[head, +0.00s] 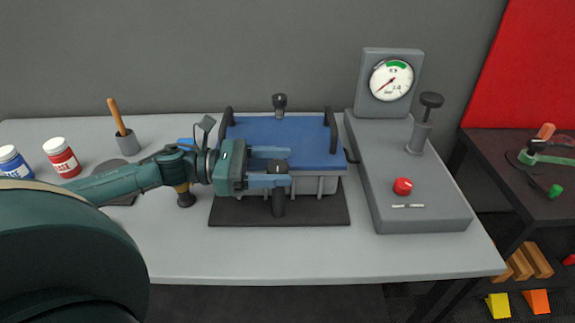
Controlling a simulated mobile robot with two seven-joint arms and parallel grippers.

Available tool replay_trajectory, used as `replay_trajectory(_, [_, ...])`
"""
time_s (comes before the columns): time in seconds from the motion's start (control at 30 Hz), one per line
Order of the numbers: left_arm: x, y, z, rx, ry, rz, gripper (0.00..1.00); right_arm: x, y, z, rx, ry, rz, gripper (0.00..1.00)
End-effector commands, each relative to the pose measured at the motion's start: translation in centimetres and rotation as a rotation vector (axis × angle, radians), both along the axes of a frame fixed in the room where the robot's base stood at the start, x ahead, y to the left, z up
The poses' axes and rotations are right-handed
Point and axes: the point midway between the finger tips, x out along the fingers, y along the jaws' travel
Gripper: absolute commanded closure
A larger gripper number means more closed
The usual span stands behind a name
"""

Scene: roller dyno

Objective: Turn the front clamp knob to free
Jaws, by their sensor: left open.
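The front clamp knob (278,166) is dark and sits at the front edge of a blue-topped grey box (310,138). Its dark post (278,204) shows below. My left gripper (281,167) reaches in from the left with its blue fingers apart. The top of the front knob shows between the two fingers; I cannot tell whether they touch it. A matching rear clamp knob (280,101) stands at the back edge of the box. My right gripper is out of view.
The box stands on a dark mat (340,214). To its right is a grey console (432,205) with a dial gauge (391,80), a dark-topped plunger (431,100) and a red button (402,186). Jars (61,157) and a brush cup (127,141) stand at left. The front table strip is clear.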

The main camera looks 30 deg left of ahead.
Motion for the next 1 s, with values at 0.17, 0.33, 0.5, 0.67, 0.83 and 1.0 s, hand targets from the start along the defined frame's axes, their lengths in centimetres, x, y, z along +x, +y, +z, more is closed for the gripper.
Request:
replay_trajectory(0.17, [0.8, -1.3, 0.1, -0.002, -0.002, 0.000, 0.41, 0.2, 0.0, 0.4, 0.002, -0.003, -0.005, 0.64])
replay_trajectory(0.33, [1.2, -1.9, 0.0, -0.001, -0.001, 0.000, 0.41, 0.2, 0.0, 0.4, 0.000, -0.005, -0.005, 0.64])
replay_trajectory(0.5, [1.2, -2.0, 0.0, -0.001, 0.001, 0.000, 0.41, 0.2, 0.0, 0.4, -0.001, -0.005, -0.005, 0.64])
replay_trajectory(0.67, [1.2, -2.0, 0.0, -0.001, 0.001, 0.000, 0.43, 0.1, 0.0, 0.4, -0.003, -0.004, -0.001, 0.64])
replay_trajectory(0.83, [1.2, -2.0, 0.0, -0.001, 0.001, 0.000, 0.57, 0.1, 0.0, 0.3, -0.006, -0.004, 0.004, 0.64])
replay_trajectory(1.0, [1.2, -2.0, 0.0, -0.001, 0.001, 0.000, 0.71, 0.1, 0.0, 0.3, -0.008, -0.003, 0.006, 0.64])
